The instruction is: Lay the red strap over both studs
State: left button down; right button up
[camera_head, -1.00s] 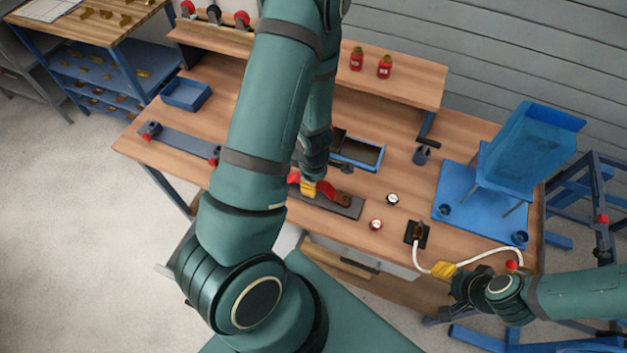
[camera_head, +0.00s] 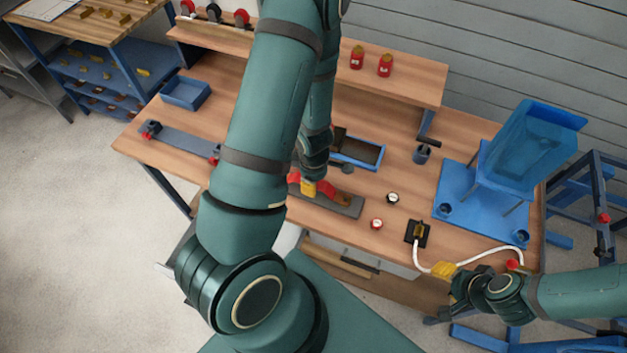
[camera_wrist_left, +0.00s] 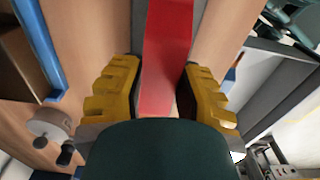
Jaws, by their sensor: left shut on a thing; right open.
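The red strap (camera_head: 326,187) is over a dark grey bar (camera_head: 325,205) at the front of the bench. My left gripper (camera_head: 308,188), with yellow fingers, is shut on the strap. The left wrist view shows the strap (camera_wrist_left: 167,60) running between both fingers (camera_wrist_left: 163,92). A brown block (camera_head: 344,198) sits near the bar's right end, close to the strap's right end. The studs cannot be made out, and my left arm hides the bar's left part. My right gripper (camera_head: 445,270) is open near the bench's front edge, beside a white hose (camera_head: 418,262).
A blue open tray (camera_head: 366,153) with dark contents lies behind the bar. Two small round gauges (camera_head: 392,198) (camera_head: 376,224) lie to its right. A black plate with a brass fitting (camera_head: 418,232) is by the hose.

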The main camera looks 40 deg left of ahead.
pick_arm(q)
jog(key=shift+f+b, duration=0.35)
jog(key=shift+f, duration=0.05)
dwell(0.4)
jog(key=shift+c, duration=0.8)
grip_release()
notch_tip(320, 180, up, 7)
jog(key=p, duration=0.7)
dwell(0.5)
